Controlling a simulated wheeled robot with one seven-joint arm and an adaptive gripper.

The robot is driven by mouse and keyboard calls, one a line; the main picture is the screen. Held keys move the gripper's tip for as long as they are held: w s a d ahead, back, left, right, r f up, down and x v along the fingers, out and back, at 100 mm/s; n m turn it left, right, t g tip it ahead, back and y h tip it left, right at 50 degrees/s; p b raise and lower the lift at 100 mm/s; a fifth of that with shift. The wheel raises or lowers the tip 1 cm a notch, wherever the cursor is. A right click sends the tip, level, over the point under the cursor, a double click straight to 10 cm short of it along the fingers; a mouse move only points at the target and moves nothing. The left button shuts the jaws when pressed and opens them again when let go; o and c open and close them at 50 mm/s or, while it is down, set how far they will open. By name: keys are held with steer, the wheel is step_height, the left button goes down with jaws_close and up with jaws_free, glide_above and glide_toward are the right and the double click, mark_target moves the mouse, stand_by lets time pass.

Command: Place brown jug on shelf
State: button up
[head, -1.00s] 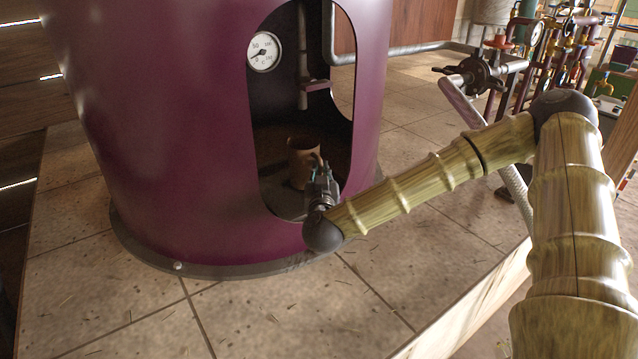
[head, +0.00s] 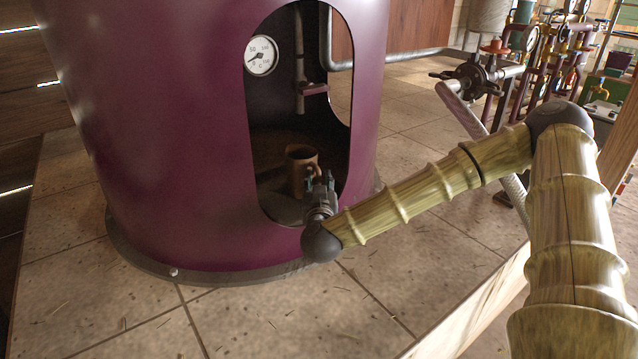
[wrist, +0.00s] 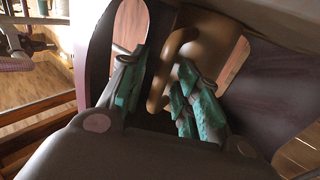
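The brown jug (head: 299,171) stands upright on the floor inside the opening of the purple still (head: 170,150). My gripper (head: 320,180) is at the lower right of that opening, beside the jug's handle side. In the wrist view the jug (wrist: 208,38) is upper centre, and its curved handle (wrist: 166,68) lies between the two teal-padded fingers of my gripper (wrist: 158,95). The fingers are apart, with a gap visible on the left of the handle; whether the right finger touches the jug cannot be told. No shelf can be clearly made out.
The cut-out's edge surrounds my gripper closely. Inside the still are a dial gauge (head: 261,55) and a vertical pipe (head: 300,60). A dark valve (head: 470,78) with pipes stands at the right. The tiled platform (head: 90,300) in front is clear.

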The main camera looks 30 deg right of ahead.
steer(key=shift+r, duration=0.1)
steer(key=p+v, duration=0.1)
steer(key=v, duration=1.1)
